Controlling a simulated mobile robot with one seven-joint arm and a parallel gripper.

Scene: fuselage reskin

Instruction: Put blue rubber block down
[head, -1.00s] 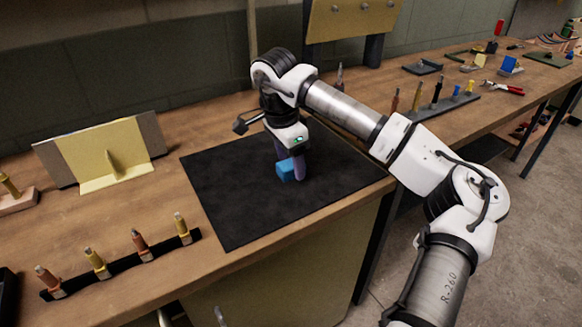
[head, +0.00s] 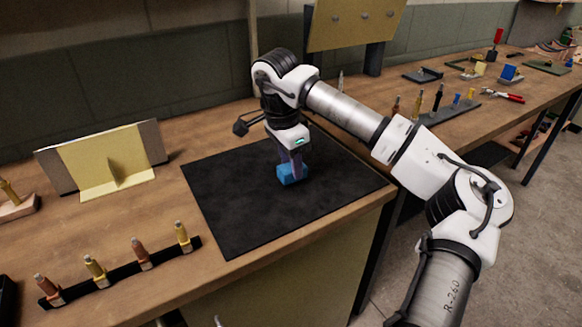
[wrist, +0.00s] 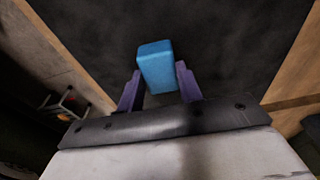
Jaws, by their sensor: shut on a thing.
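The blue rubber block (head: 292,174) is at the tips of my gripper (head: 291,165), over the black mat (head: 235,205) on the bench. My gripper points down and is shut on the block. In the wrist view the blue block (wrist: 156,64) shows between the two purple fingers of my gripper (wrist: 160,82), with its far end reaching past them. The block is at or very close to the mat; I cannot tell whether it touches.
A rack (head: 125,270) with several colored-handled tools lies left of the mat. A yellow angled bracket (head: 105,165) stands behind it. A dark tool holder (head: 450,108) and red pliers (head: 503,97) are at the right. Most of the mat is clear.

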